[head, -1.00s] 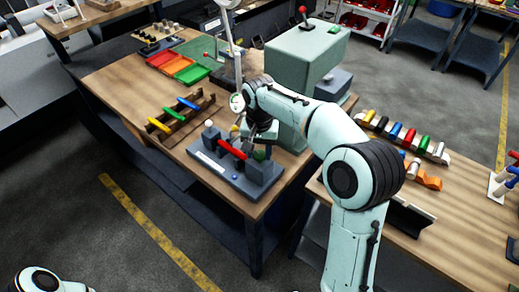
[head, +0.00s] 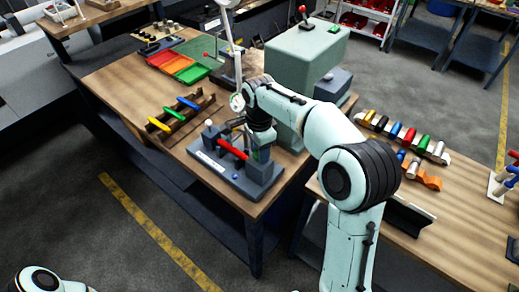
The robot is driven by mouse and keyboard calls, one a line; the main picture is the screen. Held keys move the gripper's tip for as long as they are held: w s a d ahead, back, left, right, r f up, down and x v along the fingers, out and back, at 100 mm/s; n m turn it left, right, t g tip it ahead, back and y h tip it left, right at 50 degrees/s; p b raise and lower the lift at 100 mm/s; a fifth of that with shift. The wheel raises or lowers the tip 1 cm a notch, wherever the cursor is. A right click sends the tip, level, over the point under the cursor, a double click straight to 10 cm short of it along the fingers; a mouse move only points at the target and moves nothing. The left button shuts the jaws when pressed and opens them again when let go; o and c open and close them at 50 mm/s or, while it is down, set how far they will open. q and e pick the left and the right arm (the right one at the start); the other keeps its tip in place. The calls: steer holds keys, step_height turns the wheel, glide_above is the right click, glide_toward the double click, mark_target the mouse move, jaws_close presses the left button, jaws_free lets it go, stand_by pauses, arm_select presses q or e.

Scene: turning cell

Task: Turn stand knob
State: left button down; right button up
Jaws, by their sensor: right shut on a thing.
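The grey stand (head: 225,172) sits on the near edge of the wooden bench. It has two upright blocks with a red bar (head: 232,149) lying between them. My right gripper (head: 259,151) points down over the right block of the stand. It is shut on the green knob (head: 256,157) there, and the fingers hide most of the knob. My left gripper is out of view; only a piece of my left arm shows at the bottom left.
A dial gauge (head: 237,102) on a tall rod stands just behind the stand. A rack with coloured handles (head: 173,113) lies to the left. A large green-grey machine block (head: 305,60) stands behind my right arm. Coloured pieces (head: 408,137) lie on the right bench.

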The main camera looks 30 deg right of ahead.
steer(key=m, duration=0.3)
steer(key=shift+m, duration=2)
steer(key=o, duration=1)
steer(key=shift+o, duration=0.2)
step_height(320, 180, up, 13)
steer(key=shift+r, duration=0.2)
